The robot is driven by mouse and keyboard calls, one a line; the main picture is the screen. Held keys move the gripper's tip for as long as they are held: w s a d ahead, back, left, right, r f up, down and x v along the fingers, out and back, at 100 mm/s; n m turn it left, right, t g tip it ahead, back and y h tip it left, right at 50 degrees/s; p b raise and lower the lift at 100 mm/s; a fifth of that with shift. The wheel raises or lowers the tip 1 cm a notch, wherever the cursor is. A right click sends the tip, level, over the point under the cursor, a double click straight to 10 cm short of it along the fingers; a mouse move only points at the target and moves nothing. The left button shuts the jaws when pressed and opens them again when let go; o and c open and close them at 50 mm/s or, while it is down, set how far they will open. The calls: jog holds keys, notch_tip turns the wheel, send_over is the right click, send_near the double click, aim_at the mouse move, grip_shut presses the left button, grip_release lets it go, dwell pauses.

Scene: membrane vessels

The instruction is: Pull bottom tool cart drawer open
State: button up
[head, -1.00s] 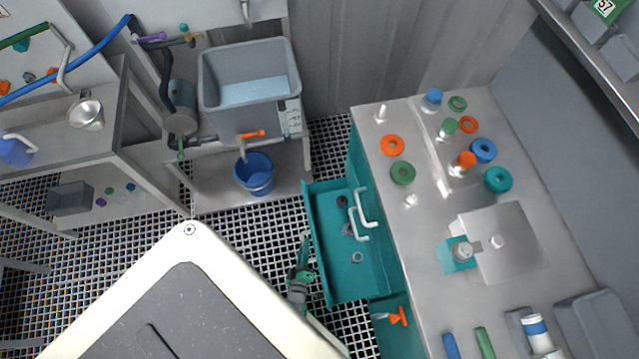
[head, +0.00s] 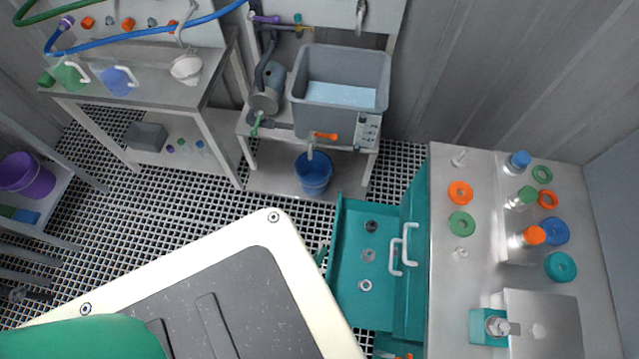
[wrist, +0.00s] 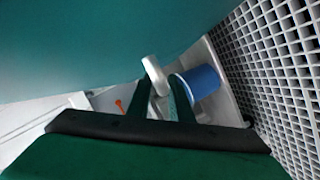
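The teal tool cart (head: 418,215) stands at the right in the head view. One of its drawers (head: 350,285) is pulled out to the left, with several small round parts inside. Two white handles (head: 410,243) show on the cart front above that drawer. My gripper is mostly hidden behind my own body in the head view. In the wrist view my gripper (wrist: 162,82) has its dark green fingers on either side of a white handle (wrist: 155,70), seemingly closed on it. The teal panel (wrist: 90,45) beside that handle fills the top left.
A blue bucket (head: 313,178) stands under the grey sink (head: 340,85), beyond the drawer. A workbench (head: 150,80) is at the back left. The grated floor (head: 160,225) between my body and the benches is clear. Part of another teal compartment shows at the bottom edge.

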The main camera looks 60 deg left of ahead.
jog(key=shift+s, duration=0.1)
jog(key=shift+s+d+r, duration=0.1)
jog(key=shift+s+d, duration=0.2)
jog(key=shift+s, duration=0.2)
jog(key=v, duration=0.9)
jog(key=shift+s+d, duration=0.15)
jog(key=shift+d, duration=0.1)
